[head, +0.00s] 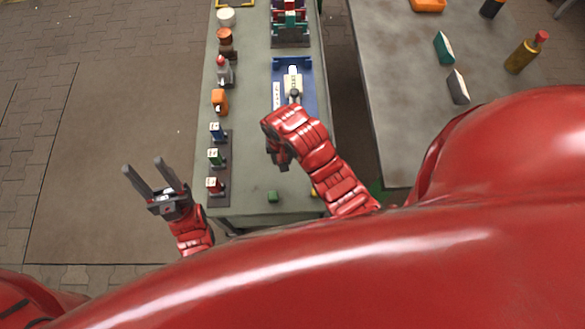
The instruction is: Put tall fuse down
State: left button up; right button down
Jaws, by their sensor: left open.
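Several fuse-like blocks with white tops stand in a dark rack (226,190) along the left table edge: a blue one (217,130), a green one (215,156) and a red one (214,184). I cannot tell which thing is the tall fuse. My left gripper (142,164) is open and empty, out over the floor left of the table, apart from the rack. My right gripper (278,158) is over the table, just below the blue tray (309,88). Its fingers are mostly hidden by its own wrist, so what it holds is unclear.
The blue tray holds a white and dark item (293,82). Beyond it stands a rack (290,42) with coloured blocks. A grey table (395,110) at right carries bottles and blocks.

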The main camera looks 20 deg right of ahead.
jog(key=shift+s+d+f, duration=0.1)
jog(key=shift+s+f, duration=0.25)
jog(key=shift+f, duration=0.05)
notch_tip(320, 180, down, 3)
jog(key=shift+s+r+b, duration=0.1)
jog(key=shift+b, duration=0.9)
jog(key=shift+f+p, duration=0.75)
jog(key=shift+f, duration=0.2)
jog(key=shift+f+p, duration=0.4)
jog(key=shift+f, duration=1.95)
